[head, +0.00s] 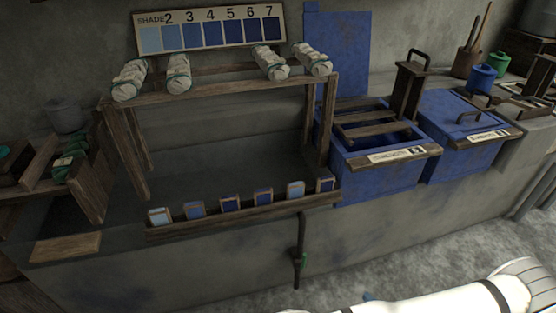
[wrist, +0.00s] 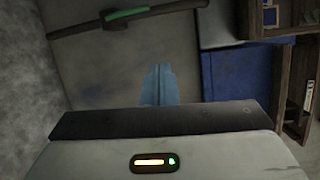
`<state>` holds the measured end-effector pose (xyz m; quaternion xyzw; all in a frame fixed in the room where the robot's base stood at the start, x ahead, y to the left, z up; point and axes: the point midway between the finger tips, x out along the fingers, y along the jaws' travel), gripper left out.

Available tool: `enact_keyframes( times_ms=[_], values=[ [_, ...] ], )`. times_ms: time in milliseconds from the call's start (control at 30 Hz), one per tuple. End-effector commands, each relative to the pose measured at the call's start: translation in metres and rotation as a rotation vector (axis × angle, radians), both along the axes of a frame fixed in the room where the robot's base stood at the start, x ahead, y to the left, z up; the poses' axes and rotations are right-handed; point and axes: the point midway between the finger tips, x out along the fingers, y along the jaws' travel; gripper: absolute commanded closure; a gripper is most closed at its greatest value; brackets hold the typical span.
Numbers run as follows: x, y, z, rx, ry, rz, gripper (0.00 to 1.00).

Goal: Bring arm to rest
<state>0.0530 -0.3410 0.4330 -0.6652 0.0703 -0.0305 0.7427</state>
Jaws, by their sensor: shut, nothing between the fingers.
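My gripper (wrist: 158,86) shows in the wrist view as light blue fingers held together, shut with nothing between them. In front of it are a grey surface and a dark pipe, with a gap between. In the head view my white arm (head: 430,298) lies across the bottom right, low in front of the stone bench. My gripper cannot be made out clearly in the head view.
A wooden rack (head: 250,215) with several shade cards edges the stone bench (head: 225,262). A pipe with a green handle (head: 304,259) stands in front; it also shows in the wrist view (wrist: 127,15). Blue vats (head: 380,180) stand right. Grey floor (head: 430,245) is clear.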

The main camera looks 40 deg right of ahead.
Motion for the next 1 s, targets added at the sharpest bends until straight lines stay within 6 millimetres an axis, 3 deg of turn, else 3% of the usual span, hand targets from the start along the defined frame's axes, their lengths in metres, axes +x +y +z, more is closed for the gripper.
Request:
enact_keyframes(
  times_ms=[267, 467, 700, 1000],
  values=[
    [0.059, -0.005, 0.081, 0.032, 0.111, 0.326, 1.0],
    [0.126, 0.013, 0.165, 0.041, 0.284, 0.663, 1.0],
    [0.195, 0.06, 0.259, -0.021, 0.542, 1.001, 1.0],
    [0.251, 0.14, 0.366, -0.245, 0.875, 1.287, 1.0]
  ],
)
